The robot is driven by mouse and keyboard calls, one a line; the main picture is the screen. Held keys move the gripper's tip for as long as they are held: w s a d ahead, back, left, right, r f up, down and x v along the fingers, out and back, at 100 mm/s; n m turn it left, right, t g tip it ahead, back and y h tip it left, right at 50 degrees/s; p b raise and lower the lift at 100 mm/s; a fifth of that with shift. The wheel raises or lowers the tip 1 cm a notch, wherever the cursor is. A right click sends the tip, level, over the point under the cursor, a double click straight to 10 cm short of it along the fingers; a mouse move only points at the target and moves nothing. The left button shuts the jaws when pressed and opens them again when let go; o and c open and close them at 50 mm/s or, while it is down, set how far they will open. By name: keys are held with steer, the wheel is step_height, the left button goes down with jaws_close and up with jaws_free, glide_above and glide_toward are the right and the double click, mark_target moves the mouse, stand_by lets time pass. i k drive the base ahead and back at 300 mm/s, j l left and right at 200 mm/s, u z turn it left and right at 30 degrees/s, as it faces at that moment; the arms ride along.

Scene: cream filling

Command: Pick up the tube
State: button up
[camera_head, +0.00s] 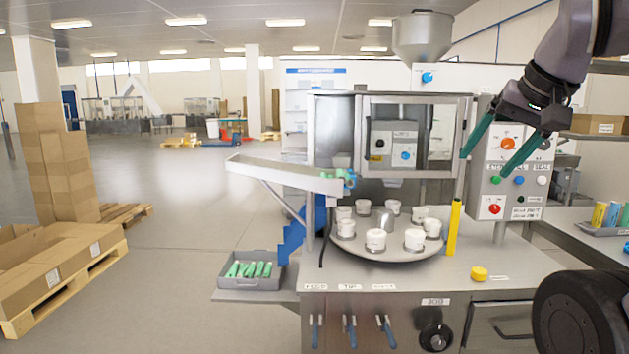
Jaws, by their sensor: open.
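My gripper (485,165) hangs at the upper right, in front of the control panel in the picture, its two green fingers spread apart with nothing between them. Several green tubes (249,269) lie in a grey tray (250,283) at the left end of the machine, well to the left of and below my gripper. Several yellow and blue tube-like things (606,214) stand at the right edge, partly cut off. A tall yellow upright piece (454,228) stands beside the turntable; I cannot tell what it is.
The round turntable (377,253) carries several white cups. A metal chute (285,174) slopes above the tray. The control panel (511,170) stands behind my gripper. A yellow round piece (479,273) lies on the bench top. Boxes and pallets (60,262) are at far left.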

mark_target(339, 173)
steer(key=i+u, duration=0.25)
steer(key=i, duration=0.2)
steer(key=i+l+u, duration=0.25)
steer(key=i, duration=0.15)
